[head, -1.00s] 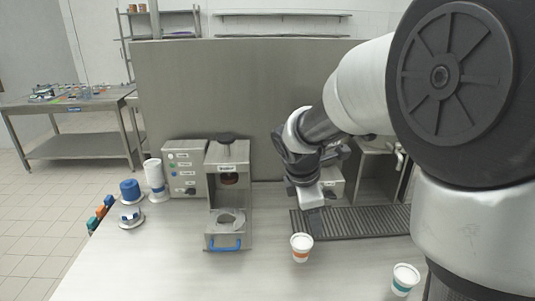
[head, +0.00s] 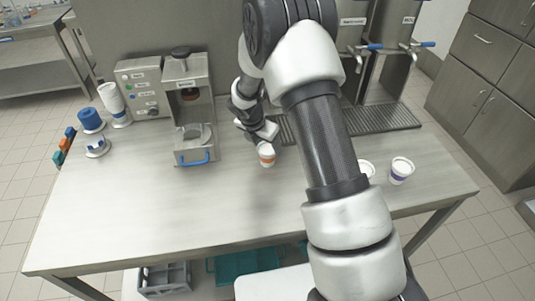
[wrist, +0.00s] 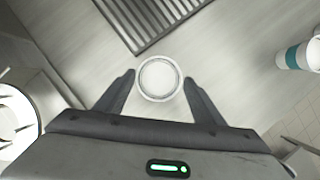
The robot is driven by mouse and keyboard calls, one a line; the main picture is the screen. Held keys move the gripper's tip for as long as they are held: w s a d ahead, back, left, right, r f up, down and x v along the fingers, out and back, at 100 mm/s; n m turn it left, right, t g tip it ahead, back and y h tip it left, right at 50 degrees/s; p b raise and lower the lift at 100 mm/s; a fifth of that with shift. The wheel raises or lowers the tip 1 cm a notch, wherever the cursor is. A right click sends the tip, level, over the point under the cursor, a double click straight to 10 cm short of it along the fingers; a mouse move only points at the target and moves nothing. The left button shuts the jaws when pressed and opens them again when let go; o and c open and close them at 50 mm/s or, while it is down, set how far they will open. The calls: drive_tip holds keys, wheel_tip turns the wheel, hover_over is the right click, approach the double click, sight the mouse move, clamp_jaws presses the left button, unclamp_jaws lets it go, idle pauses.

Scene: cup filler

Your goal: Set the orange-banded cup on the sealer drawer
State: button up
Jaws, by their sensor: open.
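The orange-banded cup (head: 266,154) stands upright on the steel table, right of the sealer. From above, in the wrist view, it is a white round rim (wrist: 159,79). My gripper (head: 263,137) is low at the cup. In the wrist view my gripper (wrist: 158,82) is open, with one finger on each side of the cup; contact cannot be told. The sealer (head: 187,85) stands on the table's back left part. Its drawer (head: 194,145), with a round holder and blue handle (head: 195,158), is out at the front and holds no visible cup.
A slatted drain grate (head: 385,119) lies behind and right of the cup. A purple-banded cup (head: 401,170) stands at right; a teal-banded cup (wrist: 297,57) shows in the wrist view. A cup stack (head: 112,99) and blue roll (head: 91,120) are at left. Table front is clear.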

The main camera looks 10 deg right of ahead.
drive_tip(key=shift+p+x, duration=0.35)
drive_tip(key=shift+x, duration=3)
drive_tip(key=shift+w, duration=0.1)
drive_tip(key=c, duration=0.9)
drive_tip(key=shift+r, duration=0.1)
